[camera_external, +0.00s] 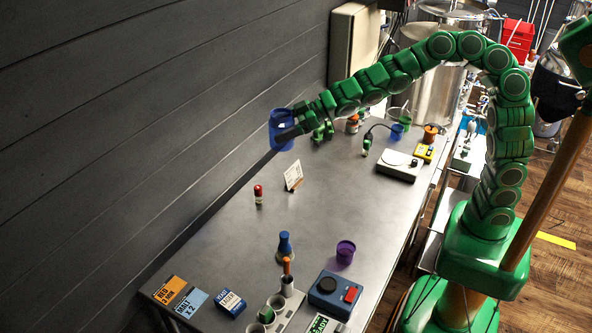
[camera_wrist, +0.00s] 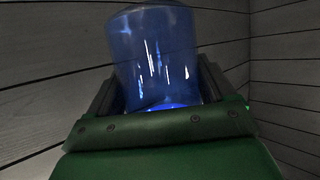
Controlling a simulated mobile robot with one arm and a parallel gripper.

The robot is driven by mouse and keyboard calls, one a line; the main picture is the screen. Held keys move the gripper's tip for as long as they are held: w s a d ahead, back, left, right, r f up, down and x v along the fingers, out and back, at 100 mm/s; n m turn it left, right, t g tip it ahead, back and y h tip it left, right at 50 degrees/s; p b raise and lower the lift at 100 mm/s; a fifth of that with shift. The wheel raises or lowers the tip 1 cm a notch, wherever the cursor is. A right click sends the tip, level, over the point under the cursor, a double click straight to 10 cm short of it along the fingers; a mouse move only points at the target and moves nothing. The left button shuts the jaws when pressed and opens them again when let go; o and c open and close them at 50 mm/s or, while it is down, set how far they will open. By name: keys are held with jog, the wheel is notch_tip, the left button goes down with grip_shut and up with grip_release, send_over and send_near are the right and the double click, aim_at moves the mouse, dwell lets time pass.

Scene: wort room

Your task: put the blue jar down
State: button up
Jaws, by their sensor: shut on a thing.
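The blue jar (camera_external: 281,130) is see-through and held in my gripper (camera_external: 287,133) near the wall, above the far left edge of the steel table (camera_external: 320,205). In the wrist view the jar (camera_wrist: 156,60) stands between the two dark fingers of my gripper (camera_wrist: 158,92), which are shut on it. The jar looks slightly tilted in the external view. Its lower end is hidden by the green gripper body in the wrist view.
A red-topped vial (camera_external: 259,194) and a white card on a stand (camera_external: 293,176) are on the table. A scale (camera_external: 399,165), a purple cup (camera_external: 345,251) and a blue device (camera_external: 334,294) stand farther right and forward.

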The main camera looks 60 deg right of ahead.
aim_at(288, 115)
jog(key=shift+w+d+r+m+t+h, duration=0.7)
jog(key=shift+w+d+r+m+h, duration=0.25)
jog(key=shift+d, duration=0.1)
jog(key=shift+w+d+f+m+t+h, duration=0.75)
jog(key=shift+d+f+m+h, duration=1.05)
jog(key=shift+d+m+h, duration=3.6)
jog(key=s+d+f+m+g+h, duration=0.25)
jog(key=s+d+f, duration=0.25)
jog(key=s+f, duration=0.3)
jog(key=s+d+f+m+g+h, duration=0.1)
jog(key=s+d+f+m+h, duration=0.15)
jog(key=s+d+f, duration=0.4)
jog(key=shift+n+h, duration=0.25)
jog(key=shift+s+a+f, duration=0.1)
jog(key=shift+a+f, duration=0.1)
jog(key=shift+f, duration=1.2)
jog(key=shift+s+a+f, duration=0.15)
jog(key=shift+a+f, duration=0.1)
jog(key=shift+f, duration=1.2)
jog(key=shift+s+a+f, duration=0.1)
jog(key=shift+a+f, duration=0.1)
jog(key=shift+f, duration=1.2)
